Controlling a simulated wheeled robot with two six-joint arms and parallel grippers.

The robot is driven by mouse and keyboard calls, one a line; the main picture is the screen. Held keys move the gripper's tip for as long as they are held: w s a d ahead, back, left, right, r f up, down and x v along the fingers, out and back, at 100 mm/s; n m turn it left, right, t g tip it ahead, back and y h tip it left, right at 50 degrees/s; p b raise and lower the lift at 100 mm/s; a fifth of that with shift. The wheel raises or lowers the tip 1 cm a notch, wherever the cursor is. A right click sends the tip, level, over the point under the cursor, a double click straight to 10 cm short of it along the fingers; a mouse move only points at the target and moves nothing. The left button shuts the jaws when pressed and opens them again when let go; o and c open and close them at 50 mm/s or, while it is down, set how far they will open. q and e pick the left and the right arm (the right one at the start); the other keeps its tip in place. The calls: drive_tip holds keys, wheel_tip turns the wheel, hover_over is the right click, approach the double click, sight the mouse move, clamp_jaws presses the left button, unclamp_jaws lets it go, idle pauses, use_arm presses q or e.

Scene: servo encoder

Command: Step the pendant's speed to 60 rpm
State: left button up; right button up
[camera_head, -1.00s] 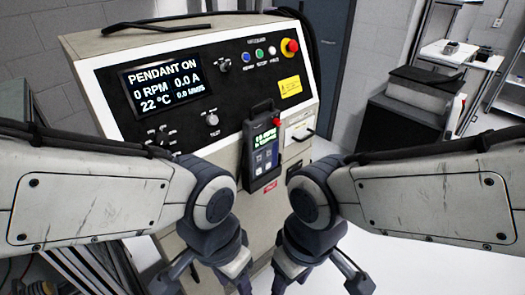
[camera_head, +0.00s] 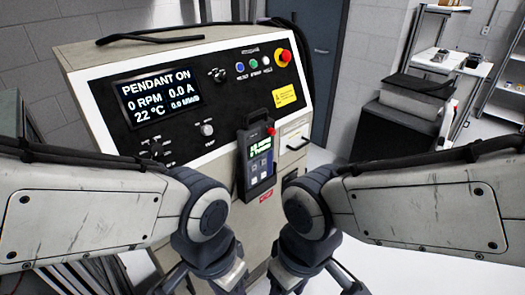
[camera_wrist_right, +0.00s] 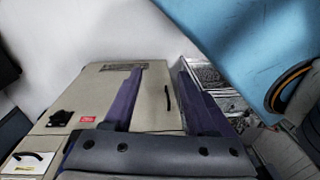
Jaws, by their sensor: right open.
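The pendant (camera_head: 258,160) is a dark handheld box with a small green screen, pale buttons below it and a red button at its top corner. It hangs upright on the front of the cabinet; its screen text is too small to read. The cabinet's display (camera_head: 155,95) reads "PENDANT ON", 0 RPM, 0.0 A, 22 °C. My left gripper (camera_head: 207,283) is low, below and left of the pendant, its fingertips cut off by the frame. My right gripper (camera_head: 312,280) is below and right of the pendant. In the right wrist view its fingers stand apart, empty (camera_wrist_right: 158,98).
The cabinet's sloped panel holds knobs, small coloured buttons and a red emergency stop (camera_head: 283,56) on yellow. A white drawer front with a handle (camera_head: 296,143) is right of the pendant. A dark box (camera_head: 395,125) and shelves stand at the right. Floor between is clear.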

idle(0.5)
clamp_jaws()
idle(1.6)
